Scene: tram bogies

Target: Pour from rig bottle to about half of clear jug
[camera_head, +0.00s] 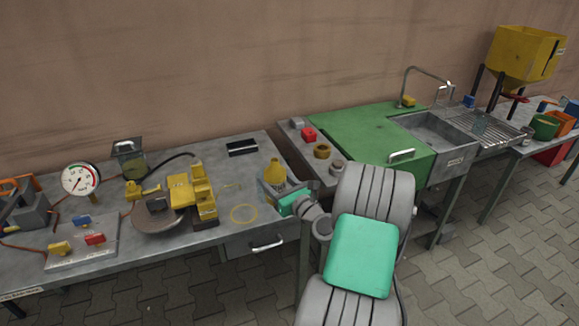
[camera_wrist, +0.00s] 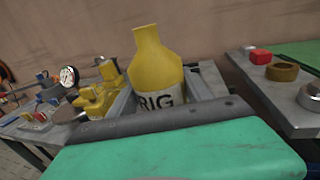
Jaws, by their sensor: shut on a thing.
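The rig bottle (camera_head: 275,171) is yellow with a pale label; the letters RIG show on it in the wrist view (camera_wrist: 155,65). It is upright at the right end of the left workbench. My gripper (camera_head: 276,187) is shut on the bottle's body, with a grey finger on each side of it in the wrist view (camera_wrist: 165,92). The gripper hides the bottle's base, so I cannot tell whether it touches the bench. A faint see-through vessel, possibly the clear jug (camera_head: 480,123), stands on the ribbed drainer right of the sink; its contents are too small to tell.
A yellow ring mark (camera_head: 244,213) lies on bare bench left of the bottle. Yellow clamp parts (camera_head: 190,192) and a gauge (camera_head: 81,179) stand farther left. A green board (camera_head: 365,128), a sink (camera_head: 436,130) with a tall tap, and a yellow hopper (camera_head: 526,55) are right.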

